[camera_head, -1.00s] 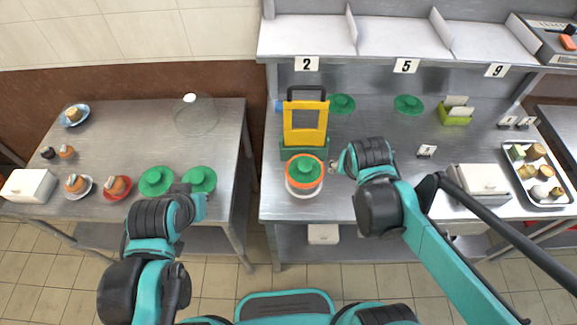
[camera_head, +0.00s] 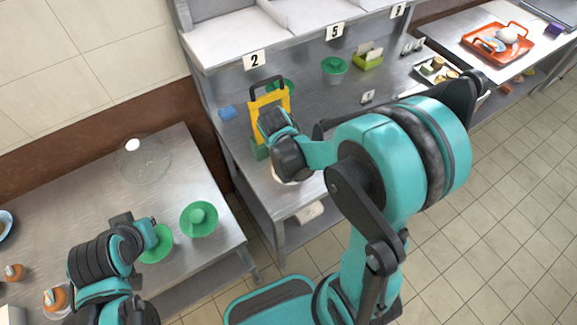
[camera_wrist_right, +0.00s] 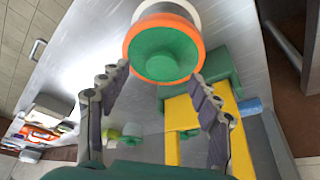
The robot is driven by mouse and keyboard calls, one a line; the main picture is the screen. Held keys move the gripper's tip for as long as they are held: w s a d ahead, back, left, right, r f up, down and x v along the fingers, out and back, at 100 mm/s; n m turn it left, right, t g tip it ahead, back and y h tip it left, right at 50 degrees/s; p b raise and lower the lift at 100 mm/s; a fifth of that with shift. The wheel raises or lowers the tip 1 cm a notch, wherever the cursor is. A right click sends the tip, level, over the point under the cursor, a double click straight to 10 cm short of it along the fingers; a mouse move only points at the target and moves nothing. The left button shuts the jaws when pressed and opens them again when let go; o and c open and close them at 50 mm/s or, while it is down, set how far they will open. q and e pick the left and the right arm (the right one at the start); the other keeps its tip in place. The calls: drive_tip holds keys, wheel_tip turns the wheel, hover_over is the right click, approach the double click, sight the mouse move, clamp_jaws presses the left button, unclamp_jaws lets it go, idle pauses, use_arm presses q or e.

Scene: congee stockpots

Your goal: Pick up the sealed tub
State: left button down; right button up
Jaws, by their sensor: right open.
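The sealed tub (camera_wrist_right: 163,50) is white with an orange rim and a green knobbed lid. In the right wrist view it sits at the top middle, on the steel counter. In the head view my right arm hides nearly all of it. My right gripper (camera_wrist_right: 160,76) is open, its two fingers pointing at the tub, one toward each side of the lid; I cannot tell whether they touch it. My left gripper (camera_head: 152,234) is over the left table, close to a green lid (camera_head: 158,246); its jaws are too small to read.
A yellow-and-green stand with a black handle (camera_head: 270,98) stands right beside the tub, also in the right wrist view (camera_wrist_right: 188,115). Another green-lidded container (camera_head: 334,68) is farther back. A clear dome (camera_head: 142,158) and green lid (camera_head: 198,218) occupy the left table. Shelves overhang the counter's back.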

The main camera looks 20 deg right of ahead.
drive_tip(key=x, duration=0.2)
drive_tip(key=b+x, duration=0.1)
drive_tip(key=x, duration=0.1)
drive_tip(key=shift+w+r, duration=0.1)
drive_tip(key=shift+w, duration=0.2)
drive_tip(key=shift+w+d+f, duration=0.1)
drive_tip(key=shift+d+f, duration=0.05)
drive_tip(key=shift+f, duration=0.15)
drive_tip(key=shift+r, duration=0.1)
clamp_jaws()
